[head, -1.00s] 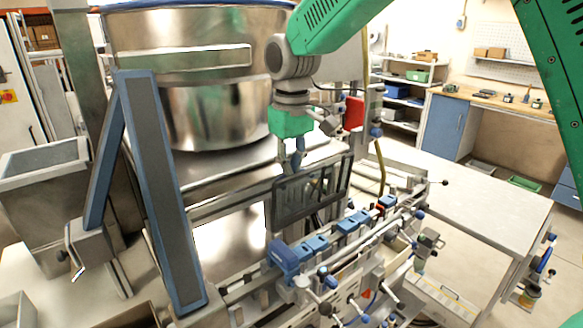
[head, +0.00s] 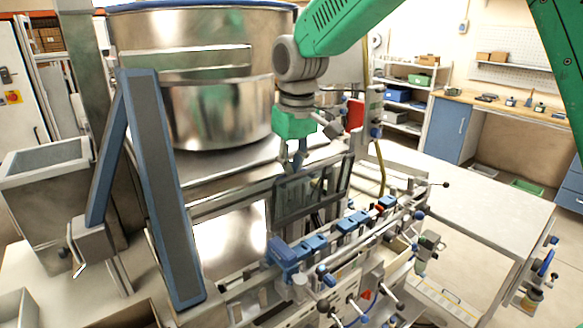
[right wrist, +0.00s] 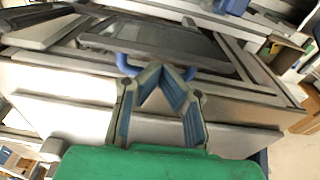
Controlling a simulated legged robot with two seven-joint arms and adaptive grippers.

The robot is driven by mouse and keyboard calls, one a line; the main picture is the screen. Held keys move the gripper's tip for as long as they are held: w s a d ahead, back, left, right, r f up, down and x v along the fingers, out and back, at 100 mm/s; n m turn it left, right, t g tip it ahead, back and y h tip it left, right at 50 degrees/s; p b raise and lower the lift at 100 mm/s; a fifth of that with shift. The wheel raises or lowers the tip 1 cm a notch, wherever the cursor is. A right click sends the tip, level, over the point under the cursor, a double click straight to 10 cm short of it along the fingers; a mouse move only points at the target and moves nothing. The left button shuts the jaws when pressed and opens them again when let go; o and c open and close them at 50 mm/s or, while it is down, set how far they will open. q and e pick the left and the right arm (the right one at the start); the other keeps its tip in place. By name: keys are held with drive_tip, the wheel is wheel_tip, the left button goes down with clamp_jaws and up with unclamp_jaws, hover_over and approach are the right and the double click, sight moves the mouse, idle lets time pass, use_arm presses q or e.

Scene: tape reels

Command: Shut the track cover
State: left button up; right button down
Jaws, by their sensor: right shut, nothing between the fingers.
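The track cover (head: 297,194), a dark-framed clear panel, stands raised and roughly upright above the track (head: 345,232) with its blue blocks in the head view. My right gripper (head: 299,164) is shut and empty, pointing down at the cover's upper edge. In the right wrist view the gripper's fingertips (right wrist: 158,68) meet in front of a dark-framed panel, with a curved blue piece (right wrist: 124,63) behind them. I cannot tell whether the fingers touch the cover. My left gripper is not in view.
A large steel drum (head: 215,110) stands behind and left of my right gripper. A tall blue-edged post (head: 165,190) rises at the left front. A white table (head: 470,195) to the right is mostly clear. Knobs and levers line the machine's front.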

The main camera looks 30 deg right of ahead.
drive_tip(key=shift+s+f, duration=0.35)
drive_tip(key=shift+f, duration=0.2)
idle(0.4)
drive_tip(key=c, duration=0.5)
unclamp_jaws()
drive_tip(key=shift+w, duration=0.3)
drive_tip(key=shift+d+r, duration=0.15)
drive_tip(key=r, duration=1.1)
drive_tip(key=shift+s+r, duration=0.4)
